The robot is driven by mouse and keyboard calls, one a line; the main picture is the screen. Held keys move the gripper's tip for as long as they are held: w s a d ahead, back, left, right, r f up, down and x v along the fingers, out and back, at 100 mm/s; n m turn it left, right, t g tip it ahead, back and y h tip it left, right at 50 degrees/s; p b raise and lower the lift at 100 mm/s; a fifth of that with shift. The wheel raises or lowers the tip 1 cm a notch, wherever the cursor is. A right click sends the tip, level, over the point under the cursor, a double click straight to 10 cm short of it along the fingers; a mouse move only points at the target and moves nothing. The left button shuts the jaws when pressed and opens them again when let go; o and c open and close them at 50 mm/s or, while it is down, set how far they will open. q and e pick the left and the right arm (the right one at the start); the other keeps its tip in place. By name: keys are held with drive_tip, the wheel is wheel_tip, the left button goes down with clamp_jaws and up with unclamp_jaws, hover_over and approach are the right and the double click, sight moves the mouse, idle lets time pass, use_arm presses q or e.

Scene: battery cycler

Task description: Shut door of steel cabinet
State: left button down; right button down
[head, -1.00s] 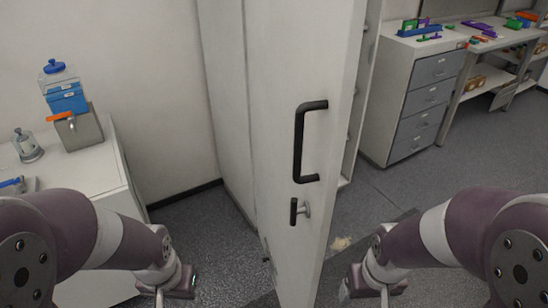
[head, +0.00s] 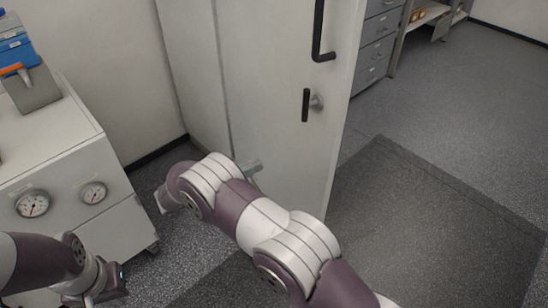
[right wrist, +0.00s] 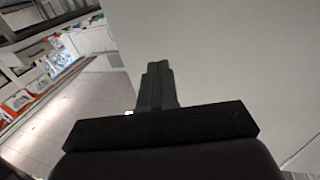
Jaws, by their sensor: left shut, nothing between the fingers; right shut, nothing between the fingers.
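The steel cabinet (head: 190,70) stands in the middle of the head view. Its pale door (head: 270,90) stands open, its free edge toward the right. The door carries a black bar handle (head: 319,35) and a small black lever (head: 306,105) below it. My right arm reaches across in front of the lower door; its hand is largely hidden there. In the right wrist view my right gripper (right wrist: 155,85) is shut and empty, with a plain pale surface close on the right; contact cannot be told. My left gripper (head: 88,294) is shut and empty at lower left, away from the door.
A white cabinet with two gauges (head: 62,160) stands at left, with a grey block (head: 33,92) and blue container (head: 14,52) on top. Grey drawers (head: 375,45) stand behind the door. The floor (head: 450,140) to the right is clear, with a dark mat (head: 420,240).

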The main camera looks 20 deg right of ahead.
sight(307, 146)
drive_tip(key=d, duration=0.4)
drive_tip(key=w+d, duration=0.1)
drive_tip(key=d, duration=0.4)
drive_tip(key=w+d+p, duration=0.1)
drive_tip(key=d, duration=0.3)
drive_tip(key=shift+d, duration=0.3)
